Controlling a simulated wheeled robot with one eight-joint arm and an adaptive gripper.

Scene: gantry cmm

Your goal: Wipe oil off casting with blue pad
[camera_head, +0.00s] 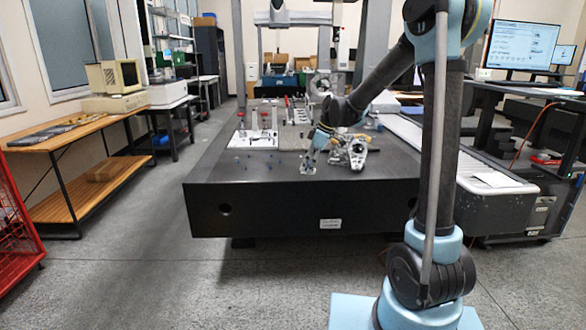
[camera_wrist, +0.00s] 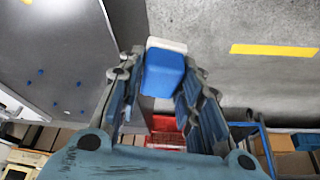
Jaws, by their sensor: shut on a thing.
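My gripper (camera_head: 309,160) is over the front part of the dark granite table (camera_head: 270,205), to the left of a grey metal casting (camera_head: 356,153) that has a round dark opening. In the wrist view my gripper (camera_wrist: 160,88) is shut on the blue pad (camera_wrist: 163,74), which has a pale backing at its far end. The pad is too small to make out clearly in the head view. The casting does not show in the wrist view. I cannot make out oil on the casting.
A white plate with upright pins (camera_head: 255,138) lies on the table left of my gripper. Small blue dots (camera_head: 254,164) mark the bare table top there. More metal parts stand further back. A wooden bench (camera_head: 75,135) is at the left; a monitor (camera_head: 521,46) is at the right.

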